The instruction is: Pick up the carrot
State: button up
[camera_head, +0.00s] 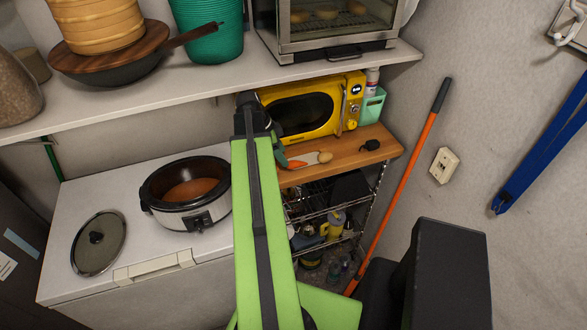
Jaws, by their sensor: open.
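The carrot (297,164) is a small orange shape on the wooden shelf top (345,158), just in front of the yellow microwave. A tan, potato-like item (325,157) lies close to its right. My lime-green arm reaches up the middle of the view. My gripper (279,150) is at its far end, partly hidden behind the arm, just left of the carrot. It is open, and nothing shows held in it. I cannot tell how high it is above the wood.
The yellow microwave (300,110) stands directly behind. A white shelf (200,84) with a toaster oven (330,28) overhangs the area. A slow cooker (187,192) and a glass lid (98,243) are on the white chest at left. An orange pole (405,180) leans at right.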

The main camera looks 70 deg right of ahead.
aim_at(291, 162)
jog(key=shift+s+d, duration=0.1)
jog(key=shift+s, duration=0.05)
jog(key=b+x, duration=0.5)
jog(key=shift+s+d+f, duration=0.2)
jog(key=shift+s+d, duration=0.05)
jog(key=shift+s, duration=0.1)
jog(key=shift+r, duration=0.2)
grip_shut()
